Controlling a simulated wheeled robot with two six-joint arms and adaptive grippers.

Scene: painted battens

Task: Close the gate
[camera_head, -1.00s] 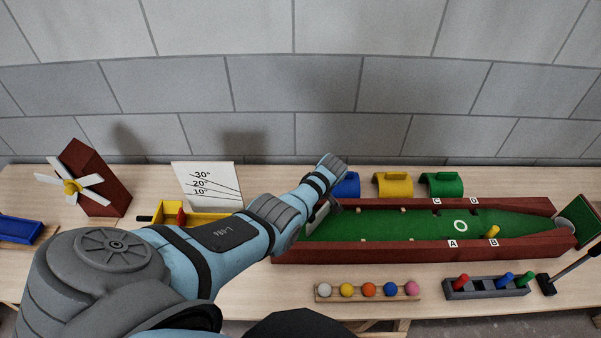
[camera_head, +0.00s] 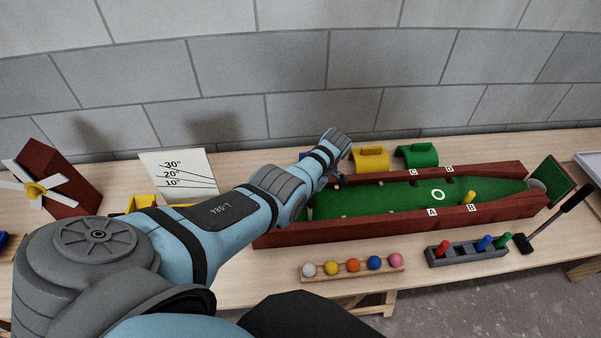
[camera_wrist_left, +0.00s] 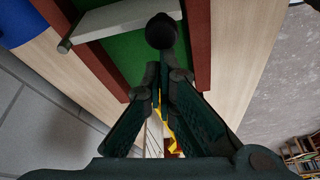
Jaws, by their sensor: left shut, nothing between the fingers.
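The lane is a long green bed (camera_head: 385,198) between red-brown walls (camera_head: 400,222). A pale grey flat panel (camera_wrist_left: 125,18), which looks like the gate, crosses over the lane's green bed and one wall in the left wrist view. A dark round knob (camera_wrist_left: 161,31) shows just past my fingertips; I cannot tell whether they touch. My left gripper (camera_wrist_left: 166,76) is shut and empty, above the lane's left part. In the head view my left arm hides most of it and the panel. My right gripper is not in view.
A rack of coloured balls (camera_head: 352,267) and a grey peg holder (camera_head: 465,250) sit in front of the lane. Yellow (camera_head: 370,158) and green (camera_head: 417,156) arches stand behind it. A mallet (camera_head: 555,220) is at right. An angle board (camera_head: 180,176) and a windmill (camera_head: 48,180) are at left.

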